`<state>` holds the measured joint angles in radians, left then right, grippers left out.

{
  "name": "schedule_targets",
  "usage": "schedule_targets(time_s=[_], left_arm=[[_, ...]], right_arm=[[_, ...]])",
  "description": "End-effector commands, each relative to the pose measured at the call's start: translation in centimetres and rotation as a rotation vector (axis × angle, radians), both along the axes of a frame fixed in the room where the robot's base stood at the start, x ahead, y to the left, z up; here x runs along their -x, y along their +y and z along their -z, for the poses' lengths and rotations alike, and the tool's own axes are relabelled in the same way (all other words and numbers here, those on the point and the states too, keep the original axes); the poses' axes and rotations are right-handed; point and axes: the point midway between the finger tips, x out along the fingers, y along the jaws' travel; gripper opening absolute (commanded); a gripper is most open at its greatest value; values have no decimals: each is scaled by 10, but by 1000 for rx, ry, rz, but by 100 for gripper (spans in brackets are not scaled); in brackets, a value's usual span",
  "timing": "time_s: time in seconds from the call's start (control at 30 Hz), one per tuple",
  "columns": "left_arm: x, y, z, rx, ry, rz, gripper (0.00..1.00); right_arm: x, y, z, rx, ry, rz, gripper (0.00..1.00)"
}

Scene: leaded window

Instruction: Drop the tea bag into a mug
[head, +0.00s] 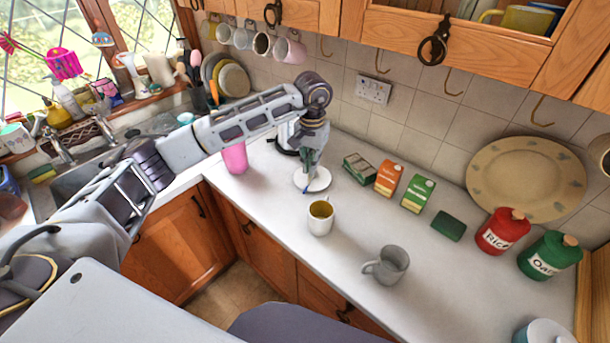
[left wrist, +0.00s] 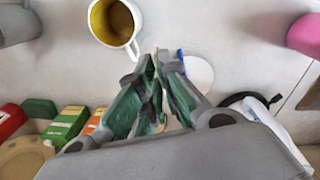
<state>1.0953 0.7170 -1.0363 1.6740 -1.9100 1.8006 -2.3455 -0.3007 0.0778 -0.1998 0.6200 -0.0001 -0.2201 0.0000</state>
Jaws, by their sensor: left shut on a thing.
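My left gripper (head: 307,184) points down over a small white saucer (head: 321,183), its green fingertips closed together. In the left wrist view the fingertips (left wrist: 165,60) meet around something thin, mostly hidden; a bit of blue shows beside them. I take it to be the tea bag, but its shape is not clear. A white mug with a yellow inside (head: 320,217) stands upright just in front of the saucer; it also shows in the left wrist view (left wrist: 114,25), apart from the fingertips. A grey mug (head: 387,265) stands farther right. My right gripper is not in view.
Green (head: 360,168) and orange (head: 389,178) cartons, another green carton (head: 418,194) and a dark green block (head: 449,226) line the back. Red (head: 503,232) and green (head: 549,256) canisters stand right. A pink cup (head: 235,158) stands left. The counter between the mugs is clear.

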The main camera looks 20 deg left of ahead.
Motion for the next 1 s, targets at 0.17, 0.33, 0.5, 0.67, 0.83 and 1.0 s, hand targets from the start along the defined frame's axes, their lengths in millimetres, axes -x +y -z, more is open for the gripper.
schedule_targets(time_s=[0.17,0.33,0.5,0.67,0.83,1.0], left_arm=[[-10,-15,-18,0,-2,26,0],[-12,-29,-36,0,-2,55,0],[-7,-42,-49,0,-1,3,0],[-1,-47,-54,0,1,-94,0],[4,-50,-56,-1,1,-213,0],[9,-53,-56,-1,1,-335,0]], right_arm=[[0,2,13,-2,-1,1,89],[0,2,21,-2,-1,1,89],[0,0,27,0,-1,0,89],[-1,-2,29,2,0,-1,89],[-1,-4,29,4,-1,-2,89],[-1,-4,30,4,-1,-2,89]])
